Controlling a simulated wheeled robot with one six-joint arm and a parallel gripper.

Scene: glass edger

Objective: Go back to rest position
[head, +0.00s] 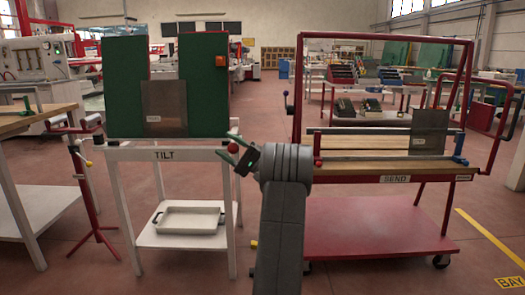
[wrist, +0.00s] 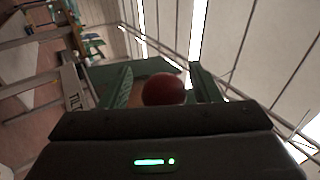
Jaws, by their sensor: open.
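My gripper (head: 231,149) is in the middle of the head view, at the right edge of the white TILT table (head: 185,154). Its two green fingers are apart. A red ball knob (head: 233,148) shows at the fingertips. In the wrist view the red ball (wrist: 163,89) sits between the open fingers (wrist: 160,75), with a gap visible on each side. Whether either finger touches the ball cannot be told. What the ball is attached to is hidden.
Green panels with a dark plate (head: 164,108) stand on the TILT table; a white tray (head: 188,219) is on its lower shelf. The red BEND bench (head: 400,178) stands to the right, with a dark sheet (head: 429,132). A red stand (head: 91,190) is at left.

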